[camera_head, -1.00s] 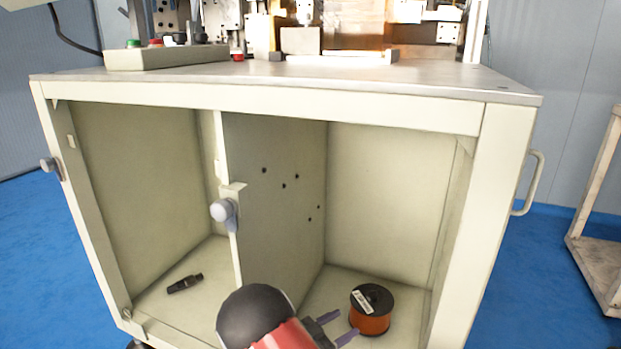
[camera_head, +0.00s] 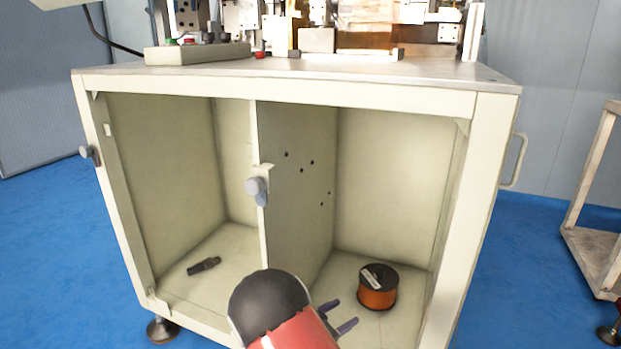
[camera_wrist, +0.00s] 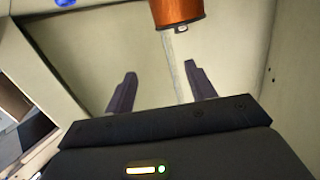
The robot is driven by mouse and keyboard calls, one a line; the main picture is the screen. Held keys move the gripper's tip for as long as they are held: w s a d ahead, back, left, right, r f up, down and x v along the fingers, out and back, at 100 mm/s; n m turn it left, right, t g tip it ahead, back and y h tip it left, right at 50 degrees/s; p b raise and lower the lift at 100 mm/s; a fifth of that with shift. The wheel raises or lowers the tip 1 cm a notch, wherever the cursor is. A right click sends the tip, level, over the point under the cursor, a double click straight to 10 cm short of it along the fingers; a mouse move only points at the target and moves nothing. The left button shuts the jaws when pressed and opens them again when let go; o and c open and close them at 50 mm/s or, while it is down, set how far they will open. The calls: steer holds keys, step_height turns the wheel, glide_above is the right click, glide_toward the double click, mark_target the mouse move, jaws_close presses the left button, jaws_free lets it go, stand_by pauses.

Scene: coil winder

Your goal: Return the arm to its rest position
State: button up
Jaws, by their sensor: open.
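My gripper (camera_head: 338,316) is at the lower middle of the head view, in front of the right compartment of the cabinet. In the wrist view my gripper (camera_wrist: 158,88) has its two dark fingers spread apart with nothing between them. A copper-orange wire spool (camera_head: 377,290) with a black top and a pale label stands upright on the right compartment floor, to the right of the fingers and apart from them. The spool also shows in the wrist view (camera_wrist: 178,12), beyond the fingertips and cut off by the top edge.
The cabinet (camera_head: 290,93) has a divider (camera_head: 295,190) with several holes and a knobbed latch (camera_head: 257,188). A small dark object (camera_head: 204,266) lies in the left compartment. Winder machinery stands on top. A cart frame (camera_head: 590,220) stands at right.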

steer(key=w+a+r+n+t+y+p, duration=0.1)
steer(key=w+r+n+t+y+p, duration=0.3)
steer(key=r+y, duration=0.75)
steer(key=s+r+n+g+y+p, duration=0.1)
steer(key=s+r+n+g+y, duration=0.3)
steer(key=r, duration=0.9)
steer(key=s+d+r+n+g+p, duration=0.1)
steer(key=s+d+r, duration=0.1)
steer(key=s, duration=0.8)
steer(key=s+d+r+n+g+h+p, duration=0.1)
steer(key=s+d, duration=0.3)
steer(key=s, duration=0.6)
steer(key=s+d+r+n+g+h+p, duration=0.1)
steer(key=s+d+r+g+p, duration=0.1)
steer(key=s, duration=0.7)
steer(key=shift+s+d+r+g, duration=0.4)
steer(key=shift+d+r, duration=0.15)
steer(key=shift+r, duration=0.3)
